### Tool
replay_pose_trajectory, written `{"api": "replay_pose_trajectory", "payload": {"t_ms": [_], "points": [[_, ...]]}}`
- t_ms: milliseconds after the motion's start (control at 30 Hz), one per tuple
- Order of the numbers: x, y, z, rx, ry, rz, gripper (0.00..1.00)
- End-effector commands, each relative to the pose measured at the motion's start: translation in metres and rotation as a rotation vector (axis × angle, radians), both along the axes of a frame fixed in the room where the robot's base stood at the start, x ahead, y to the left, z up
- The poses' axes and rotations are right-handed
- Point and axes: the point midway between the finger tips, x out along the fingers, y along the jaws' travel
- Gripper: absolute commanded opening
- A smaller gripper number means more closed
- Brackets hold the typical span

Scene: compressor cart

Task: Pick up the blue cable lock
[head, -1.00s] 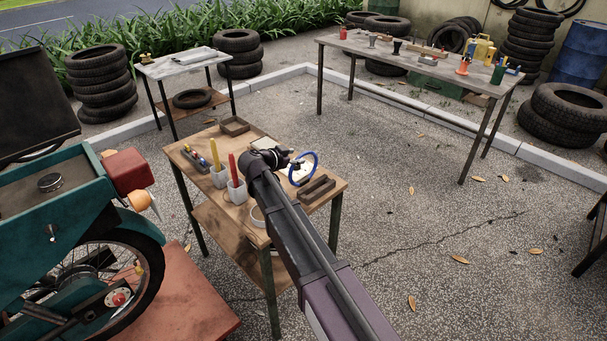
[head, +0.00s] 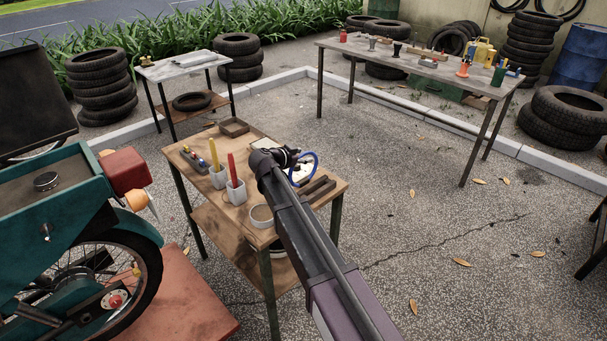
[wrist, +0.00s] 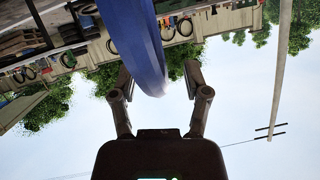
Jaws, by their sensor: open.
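The blue cable lock (head: 316,166) shows as a thin blue loop at the right side of the small wooden table in the head view. My gripper (head: 296,158) is at the loop's upper left and overlaps part of it. In the wrist view the lock is a thick blue band (wrist: 141,40) coming down from the top edge. Its lower end lies between the two open fingers of my gripper (wrist: 157,78), with sky visible on both sides. I cannot tell whether a finger touches it. What supports the lock is hidden.
A motorbike (head: 60,220) stands at left.

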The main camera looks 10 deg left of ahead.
Motion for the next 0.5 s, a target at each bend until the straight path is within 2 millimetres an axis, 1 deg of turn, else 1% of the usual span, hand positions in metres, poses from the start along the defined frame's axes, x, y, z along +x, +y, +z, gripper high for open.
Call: {"api": "replay_pose_trajectory", "payload": {"t_ms": [33,67,100,167,200,233,500], "points": [[-0.0001,0.0001,0.0000,0.000,0.000,0.000,0.58],[-0.0001,0.0001,0.0000,0.000,0.000,0.000,0.49],[-0.0001,0.0001,0.0000,0.000,0.000,0.000,0.37],[-0.0001,0.0001,0.0000,0.000,0.000,0.000,0.19],[0.0000,0.0000,0.0000,0.000,0.000,0.000,0.07],[0.0000,0.0000,0.0000,0.000,0.000,0.000,0.00],[0.0001,0.0000,0.0003,-0.001,-0.001,0.000,0.00]]}}
